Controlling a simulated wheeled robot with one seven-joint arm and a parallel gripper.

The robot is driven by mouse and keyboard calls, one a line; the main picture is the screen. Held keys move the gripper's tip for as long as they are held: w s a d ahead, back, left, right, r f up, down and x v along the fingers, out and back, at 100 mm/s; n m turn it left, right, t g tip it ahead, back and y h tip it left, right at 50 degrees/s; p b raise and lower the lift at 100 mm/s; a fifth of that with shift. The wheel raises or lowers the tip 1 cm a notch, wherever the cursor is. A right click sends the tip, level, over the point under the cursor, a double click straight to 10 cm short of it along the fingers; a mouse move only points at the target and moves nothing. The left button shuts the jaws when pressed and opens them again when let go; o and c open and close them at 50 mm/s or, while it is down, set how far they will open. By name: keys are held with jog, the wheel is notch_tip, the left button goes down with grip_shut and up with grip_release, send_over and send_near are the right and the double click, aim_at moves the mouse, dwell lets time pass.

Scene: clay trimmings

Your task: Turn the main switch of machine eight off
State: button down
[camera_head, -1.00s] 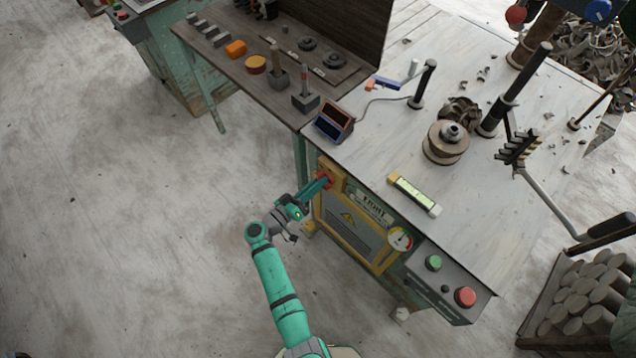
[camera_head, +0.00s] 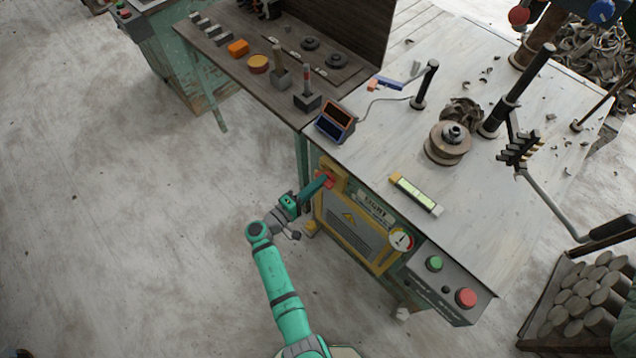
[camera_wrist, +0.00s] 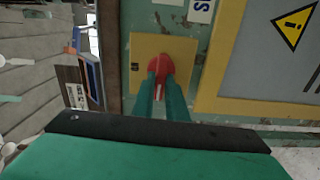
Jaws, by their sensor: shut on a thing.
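The main switch (camera_head: 328,179) is a red rotary knob on a yellow plate, on the front of the green machine labelled EIGHT (camera_head: 377,207). In the wrist view the red switch (camera_wrist: 161,66) sits on its yellow plate (camera_wrist: 144,50), with a pale line on the knob. My gripper (camera_head: 323,182) reaches the switch from the lower left. In the wrist view the two green fingers of my gripper (camera_wrist: 161,84) are shut on the knob and cover its lower part. The exact angle of the knob is hard to tell.
A yellow-framed panel with a warning triangle (camera_head: 349,218) is right of the switch. A gauge (camera_head: 401,240), a green button (camera_head: 433,263) and a red button (camera_head: 466,297) sit further right. The worktop (camera_head: 440,100) is above. The floor (camera_head: 130,230) at left is clear.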

jog(key=shift+n, duration=0.4)
jog(key=shift+a, duration=0.1)
jog(key=c, duration=1.8)
grip_release()
jog(key=shift+o, duration=0.2)
jog(key=v, duration=1)
jog(key=shift+s+a, duration=0.25)
jog(key=shift+a, duration=0.05)
